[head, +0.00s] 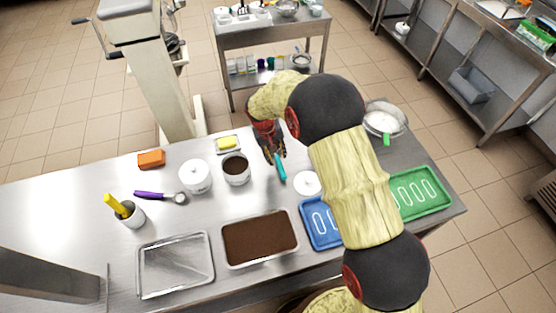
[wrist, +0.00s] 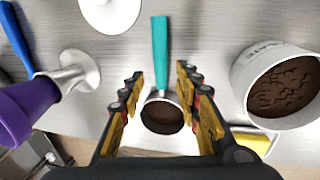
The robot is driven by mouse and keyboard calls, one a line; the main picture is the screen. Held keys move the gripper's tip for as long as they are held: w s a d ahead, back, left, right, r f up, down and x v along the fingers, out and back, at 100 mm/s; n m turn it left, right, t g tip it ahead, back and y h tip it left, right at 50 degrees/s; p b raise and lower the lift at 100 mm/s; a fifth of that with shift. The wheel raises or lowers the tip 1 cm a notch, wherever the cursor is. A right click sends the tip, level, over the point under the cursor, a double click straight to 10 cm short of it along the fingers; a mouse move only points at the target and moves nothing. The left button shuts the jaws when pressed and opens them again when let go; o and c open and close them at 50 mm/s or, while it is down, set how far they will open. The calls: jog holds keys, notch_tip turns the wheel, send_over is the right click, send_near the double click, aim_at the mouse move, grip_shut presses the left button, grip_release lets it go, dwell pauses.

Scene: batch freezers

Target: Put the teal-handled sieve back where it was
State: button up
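The teal-handled sieve (wrist: 160,50) lies below my gripper in the wrist view, its handle pointing up the picture. Its small round metal head (wrist: 163,115) looks dark brown inside. In the head view only its teal handle (head: 281,172) shows clearly; its head is hidden by my gripper (head: 270,148). In the wrist view my gripper (wrist: 160,75) is open, with one finger on each side of the sieve near where handle and head meet. Gaps show between the fingers and the sieve. The place where it was before cannot be told from these frames.
A white tub of brown powder (head: 236,168) and a yellow block on a dish (head: 228,143) stand close left. A white lid (head: 307,183) lies right. A purple-handled tool (wrist: 25,105) is near in the wrist view. Trays (head: 260,240) line the front.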

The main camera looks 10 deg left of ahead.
jog(key=v, duration=0.7)
jog(key=shift+r, duration=0.15)
jog(key=shift+r, duration=0.1)
jog(key=s+d+r+m+t+y, duration=0.1)
jog(key=s+d+r, duration=0.4)
jog(key=d+r, duration=0.55)
jog(key=s+d+r+m+t+y, duration=0.15)
jog(key=s+d+r, duration=0.25)
jog(key=d+r, duration=0.65)
jog(key=s+d+r+m, duration=0.1)
jog(key=s+d+r, duration=0.1)
jog(key=s, duration=0.5)
jog(key=s+d+r+t, duration=0.1)
jog(key=s+d, duration=0.3)
jog(key=s, duration=0.3)
jog(key=s+d+r+m+t, duration=0.1)
jog(key=s+d+r, duration=0.1)
jog(key=s+d, duration=0.2)
jog(key=s, duration=0.3)
jog(key=shift+s+r+m, duration=0.25)
jog(key=shift+r+m, duration=0.1)
jog(key=shift+f+h, duration=0.1)
jog(key=shift+h, duration=0.15)
